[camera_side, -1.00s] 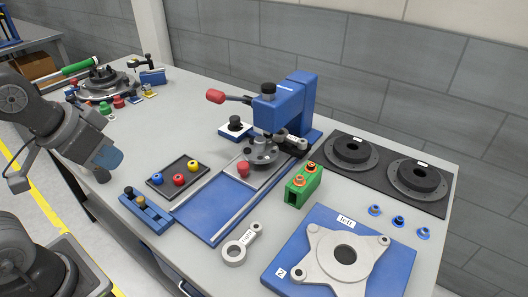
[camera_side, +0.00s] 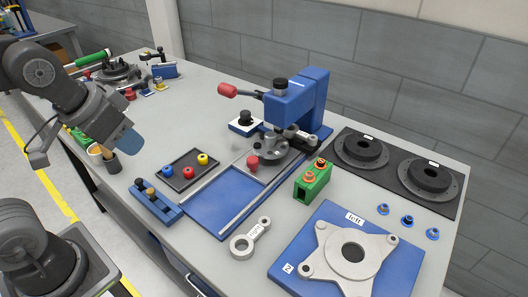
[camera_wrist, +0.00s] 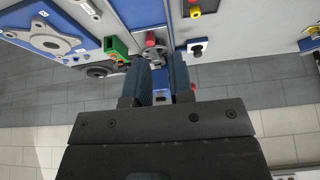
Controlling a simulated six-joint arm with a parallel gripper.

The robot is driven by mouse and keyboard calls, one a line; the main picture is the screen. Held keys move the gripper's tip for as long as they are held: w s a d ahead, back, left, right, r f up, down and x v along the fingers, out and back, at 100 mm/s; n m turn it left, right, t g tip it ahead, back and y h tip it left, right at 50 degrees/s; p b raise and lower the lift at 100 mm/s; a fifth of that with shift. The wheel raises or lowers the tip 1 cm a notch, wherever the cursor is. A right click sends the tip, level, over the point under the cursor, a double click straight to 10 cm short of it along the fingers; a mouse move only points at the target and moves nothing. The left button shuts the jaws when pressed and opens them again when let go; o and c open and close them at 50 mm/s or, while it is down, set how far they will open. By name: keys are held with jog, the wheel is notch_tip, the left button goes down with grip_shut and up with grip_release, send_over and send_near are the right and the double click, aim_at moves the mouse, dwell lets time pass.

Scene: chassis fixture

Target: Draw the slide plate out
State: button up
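The slide plate (camera_side: 236,160) is a grey plate with a red knob (camera_side: 252,163) at its front. It sits between the rails of a blue bed (camera_side: 222,203), at the rear under the blue press (camera_side: 297,98), and carries a round grey part (camera_side: 268,150). The front of the bed is bare. My gripper (camera_side: 128,141) is in the air at the left, over the table's left edge, well apart from the plate. In the wrist view its two fingers (camera_wrist: 160,62) are apart with nothing seen held. The red knob also shows beyond the fingertips there (camera_wrist: 151,38).
A black tray with coloured knobs (camera_side: 187,171) and a blue pin block (camera_side: 155,203) stand left of the bed. A green block (camera_side: 313,181), a labelled link (camera_side: 250,239) and a blue fixture (camera_side: 330,215) lie right. A red-tipped press lever (camera_side: 229,90) sticks out left.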

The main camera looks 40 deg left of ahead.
jog(key=o, duration=0.4)
jog(key=shift+g, duration=0.9)
jog(key=w, duration=0.2)
jog(key=w+d+r, duration=0.1)
jog(key=w, duration=0.2)
jog(key=w+r, duration=0.1)
jog(key=w, duration=0.2)
jog(key=shift+w+d+r, duration=0.15)
jog(key=shift+d, duration=0.05)
jog(key=shift+o, duration=1.3)
jog(key=shift+m+g, duration=0.4)
jog(key=shift+g, duration=0.1)
jog(key=w, duration=0.2)
jog(key=w+d, duration=0.1)
jog(key=w, duration=0.2)
jog(key=shift+w+d+f, duration=0.15)
jog(key=shift+w+f, duration=0.1)
jog(key=shift+w, duration=0.05)
jog(key=g, duration=0.2)
send_over(252, 159)
notch_tip(252, 159, down, 7)
jog(key=shift+m, duration=0.4)
notch_tip(252, 159, down, 13)
jog(key=shift+f, duration=0.15)
jog(key=shift+c, duration=0.4)
grip_shut()
